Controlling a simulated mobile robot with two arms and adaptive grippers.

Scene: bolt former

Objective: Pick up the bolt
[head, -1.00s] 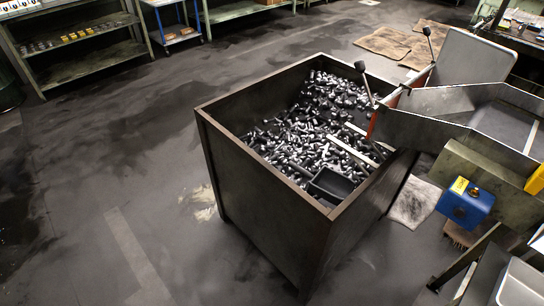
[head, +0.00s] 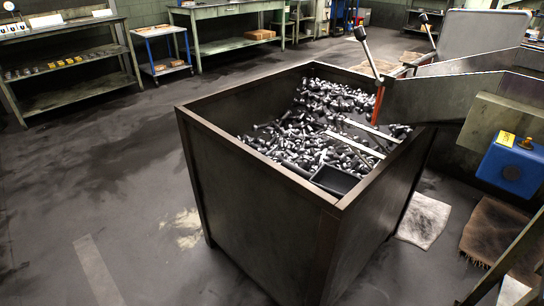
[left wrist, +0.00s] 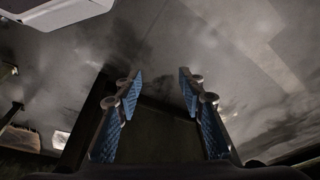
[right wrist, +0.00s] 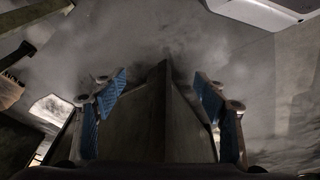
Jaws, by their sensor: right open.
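Many dark and shiny metal bolts (head: 285,141) lie in a jumbled heap inside a tall dark metal bin (head: 255,205) in the head view. No single bolt stands apart from the heap. In the left wrist view my left gripper (left wrist: 160,72) is open and empty, with its blue-padded fingers apart. In the right wrist view my right gripper (right wrist: 160,74) is open and empty, and the bin's corner edge (right wrist: 166,110) shows beyond its fingers. No bolts show in either wrist view. Neither gripper shows in the head view.
A black tray (head: 335,180) and light bars lie among the bolts near the bin's right side. A metal chute (head: 440,95) with lever handles stands right of the bin, with a blue box (head: 512,165) beside it. Shelves (head: 75,85) stand behind. The floor left is clear.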

